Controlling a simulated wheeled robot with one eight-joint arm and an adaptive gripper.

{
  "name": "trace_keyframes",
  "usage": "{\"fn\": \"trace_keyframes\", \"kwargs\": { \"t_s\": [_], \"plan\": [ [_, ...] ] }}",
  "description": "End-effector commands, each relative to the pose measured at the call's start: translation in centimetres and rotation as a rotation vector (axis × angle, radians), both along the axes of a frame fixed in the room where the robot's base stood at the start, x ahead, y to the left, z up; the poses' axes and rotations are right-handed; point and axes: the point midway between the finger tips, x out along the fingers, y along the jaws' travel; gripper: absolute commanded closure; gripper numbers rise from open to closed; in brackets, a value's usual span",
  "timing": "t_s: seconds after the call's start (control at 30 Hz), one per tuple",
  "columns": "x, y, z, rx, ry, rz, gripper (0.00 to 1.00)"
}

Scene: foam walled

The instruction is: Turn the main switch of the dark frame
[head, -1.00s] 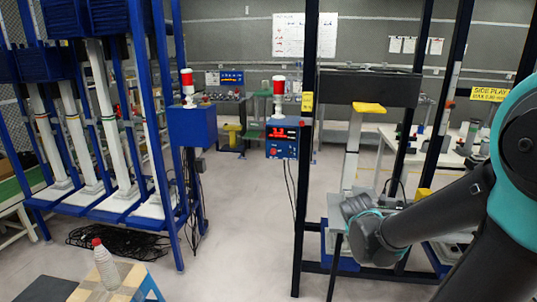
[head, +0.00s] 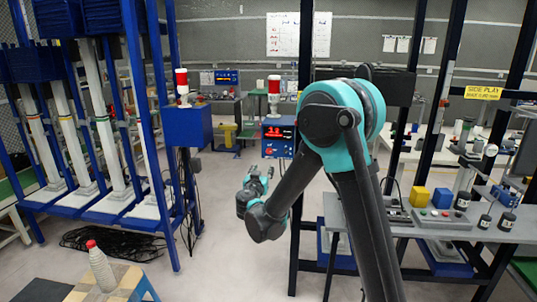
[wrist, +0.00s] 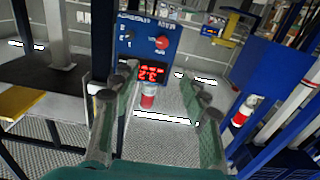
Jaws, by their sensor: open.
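The dark frame (head: 303,70) stands right of centre in the head view. A blue control box (head: 279,147) with a lit red display hangs on its left post. The main switch appears as a red round knob (wrist: 162,42) on the box (wrist: 140,35) in the wrist view, where the picture is upside down. In the head view the knob (head: 269,152) is small. My gripper (head: 265,174) is open and empty, in front of and below the box. In the wrist view its fingers (wrist: 156,78) are spread below the box's face, apart from the knob.
A blue rack (head: 150,120) with another blue box (head: 188,126) stands at the left. A bench (head: 420,228) with several small parts is at the right. A bottle (head: 100,268) stands on a stool at front left.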

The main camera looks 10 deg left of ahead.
Motion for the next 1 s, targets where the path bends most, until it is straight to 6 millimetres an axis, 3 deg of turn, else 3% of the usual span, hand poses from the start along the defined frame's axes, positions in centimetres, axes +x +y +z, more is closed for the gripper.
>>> {"fn": "trace_keyframes", "kwargs": {
  "t_s": [0.27,0.8,1.0],
  "plan": [
    [2.7,0.3,0.0,0.004,-0.008,0.004,0.55],
    [13.3,-0.2,0.1,0.003,-0.007,0.003,0.55],
    [16.1,-0.2,0.0,0.003,-0.007,0.004,0.55]
  ]
}}
